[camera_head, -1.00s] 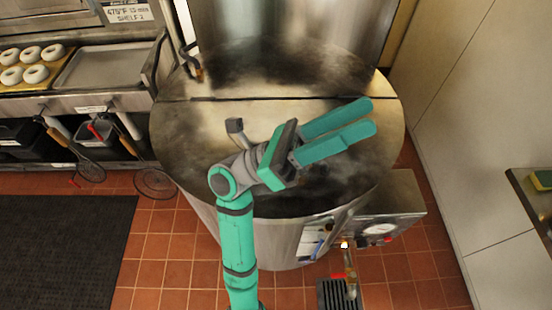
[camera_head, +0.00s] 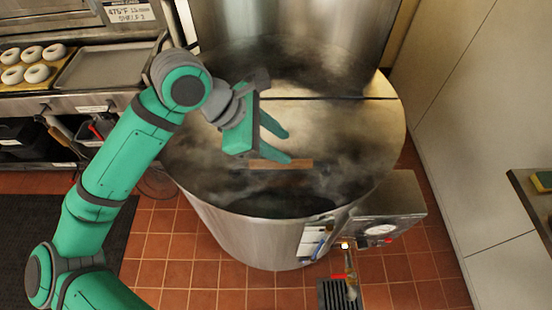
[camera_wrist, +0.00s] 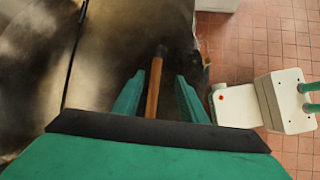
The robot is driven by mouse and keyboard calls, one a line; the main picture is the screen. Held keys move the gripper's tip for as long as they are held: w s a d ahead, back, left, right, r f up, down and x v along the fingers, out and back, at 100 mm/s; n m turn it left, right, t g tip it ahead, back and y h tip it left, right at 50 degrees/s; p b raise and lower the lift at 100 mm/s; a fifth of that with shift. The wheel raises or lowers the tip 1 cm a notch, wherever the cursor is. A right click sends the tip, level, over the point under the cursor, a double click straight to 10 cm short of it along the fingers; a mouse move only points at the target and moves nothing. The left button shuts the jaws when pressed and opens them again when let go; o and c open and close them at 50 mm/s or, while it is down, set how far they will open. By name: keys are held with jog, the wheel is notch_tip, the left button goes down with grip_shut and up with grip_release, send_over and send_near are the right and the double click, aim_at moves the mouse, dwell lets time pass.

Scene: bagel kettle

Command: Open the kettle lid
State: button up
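The kettle (camera_head: 240,235) is a large round steel drum in the middle of the head view. Its steel lid (camera_head: 345,125) looks flat across the top, with a dark seam running across towards the back. A wooden bar handle (camera_head: 280,164) lies on the front half of the lid. My gripper (camera_head: 287,146) is open just above the lid at the handle. In the wrist view the handle (camera_wrist: 153,90) appears between the two spread fingers (camera_wrist: 160,95), nearer the left one. I see no clear contact, and the remaining height gap cannot be told.
A tall steel panel (camera_head: 290,35) stands upright behind the lid. A control box with a dial (camera_head: 378,230) sticks out at the front right. A wall (camera_head: 465,120) rises close on the right. A counter with bagels (camera_head: 37,73) and a tray (camera_head: 102,68) is at the left.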

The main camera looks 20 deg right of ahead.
jog(key=t+y, duration=0.1)
jog(key=y, duration=0.1)
send_near(276, 164)
jog(key=r, duration=0.2)
jog(key=x, duration=1)
jog(key=shift+f, duration=0.4)
grip_shut()
